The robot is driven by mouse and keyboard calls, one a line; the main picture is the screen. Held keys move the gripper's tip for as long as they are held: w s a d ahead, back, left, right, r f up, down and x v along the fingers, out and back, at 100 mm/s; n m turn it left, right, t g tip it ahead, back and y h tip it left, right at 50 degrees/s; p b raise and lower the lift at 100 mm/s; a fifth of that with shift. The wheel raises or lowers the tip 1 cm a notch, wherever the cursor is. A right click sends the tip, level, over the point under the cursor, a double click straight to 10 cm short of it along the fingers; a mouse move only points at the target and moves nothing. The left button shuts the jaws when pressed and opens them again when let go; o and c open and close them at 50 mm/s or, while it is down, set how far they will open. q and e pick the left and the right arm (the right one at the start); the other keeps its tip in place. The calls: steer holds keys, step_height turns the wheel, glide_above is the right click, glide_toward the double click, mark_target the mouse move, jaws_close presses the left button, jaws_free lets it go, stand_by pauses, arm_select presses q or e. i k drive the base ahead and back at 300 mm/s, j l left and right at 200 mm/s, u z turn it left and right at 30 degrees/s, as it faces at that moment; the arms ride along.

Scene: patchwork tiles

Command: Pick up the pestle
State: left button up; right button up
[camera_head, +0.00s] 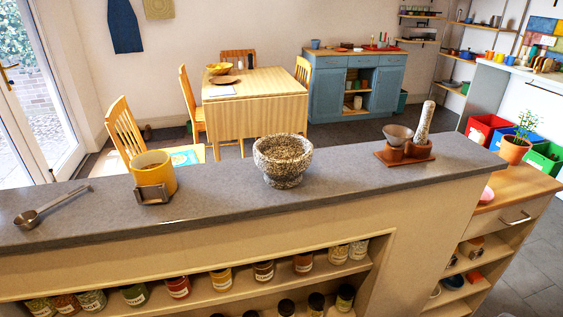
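The pestle (424,122) is a speckled grey stone rod. It stands nearly upright in a reddish-brown wooden holder (405,156) near the right end of the grey countertop; its lower end is hidden in the holder. A small bowl-like cup or funnel (397,135) sits in the same holder, just left of the pestle. A speckled stone mortar (283,158) stands at the middle of the counter, apart from the pestle. Neither of my grippers shows in the head view.
A yellow pot (153,174) in a metal stand and a metal scoop (50,206) are on the counter's left part. Shelves with several spice jars (220,279) lie below the counter. A potted plant (515,148) stands at right. The counter between mortar and holder is clear.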

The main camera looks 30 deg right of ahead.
mark_target(420, 138)
steer(key=l+z, duration=0.1)
steer(key=z, duration=1.75)
